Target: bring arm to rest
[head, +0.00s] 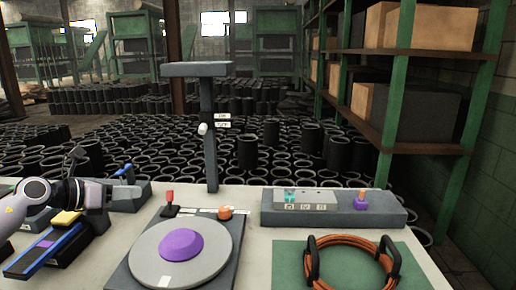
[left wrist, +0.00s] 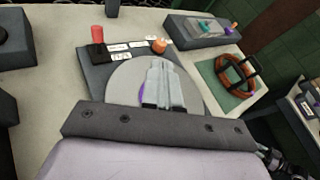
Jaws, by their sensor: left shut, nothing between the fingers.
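My left arm (head: 35,197) comes in from the left edge in the head view, low over the table's left side. Its left gripper (head: 126,196) points right toward the round turntable (head: 150,262); the fingers are small and hard to make out there. In the left wrist view the two pale fingers of the left gripper (left wrist: 158,66) lie together, shut and empty. They appear in front of the grey disc (left wrist: 125,90) and partly hide its purple hub (left wrist: 142,96). My right gripper is in neither view.
A grey post (head: 210,140) rises behind the turntable. A red lever (head: 170,197) and orange knob (head: 225,212) stand at its back edge. A grey panel (head: 385,212) and an orange coil (head: 352,239) on a green mat (head: 290,262) are to the right. A blue-edged device (head: 45,252) is front left.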

